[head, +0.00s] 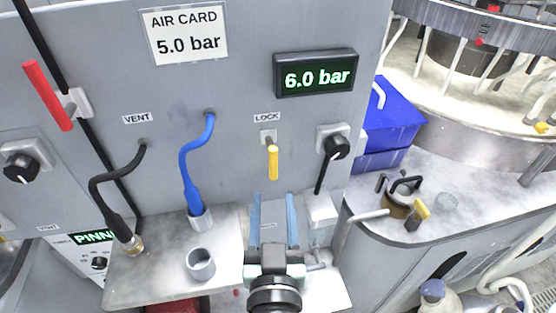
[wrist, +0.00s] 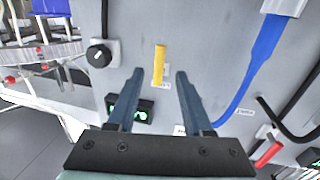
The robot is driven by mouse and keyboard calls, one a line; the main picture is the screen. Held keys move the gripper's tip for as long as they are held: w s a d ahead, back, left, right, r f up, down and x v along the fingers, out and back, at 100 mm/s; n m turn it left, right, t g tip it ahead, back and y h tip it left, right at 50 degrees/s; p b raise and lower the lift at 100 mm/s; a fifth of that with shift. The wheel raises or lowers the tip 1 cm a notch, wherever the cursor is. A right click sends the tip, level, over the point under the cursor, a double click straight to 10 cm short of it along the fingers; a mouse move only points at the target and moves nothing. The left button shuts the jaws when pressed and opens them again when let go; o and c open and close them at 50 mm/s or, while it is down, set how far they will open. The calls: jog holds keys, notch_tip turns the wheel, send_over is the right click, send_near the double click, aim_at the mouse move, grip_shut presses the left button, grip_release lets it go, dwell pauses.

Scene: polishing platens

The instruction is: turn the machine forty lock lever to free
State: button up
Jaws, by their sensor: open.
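A yellow lock lever (head: 273,162) hangs straight down from a small white mount under the LOCK label (head: 267,117) on the grey panel. My gripper (head: 273,198) is open and empty, its two blue fingers pointing up toward the panel just below the lever in the head view. In the wrist view the picture is turned over, and the lever (wrist: 158,65) stands between the lines of the two open fingers (wrist: 158,74). I cannot tell how much gap lies between fingers and lever. No machine number is readable.
Right of the lever is a black knob (head: 336,146). A blue hose (head: 186,168) and black hose (head: 106,180) hang to its left. A display (head: 316,76) reads 6.0 bar; a card (head: 186,34) reads 5.0 bar. A shelf (head: 225,262) with a grey cup (head: 201,265) lies below.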

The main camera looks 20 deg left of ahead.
aim_at(274, 172)
jog(key=p+x, duration=0.2)
jog(key=x, duration=0.7)
jog(key=shift+d, duration=0.1)
grip_shut()
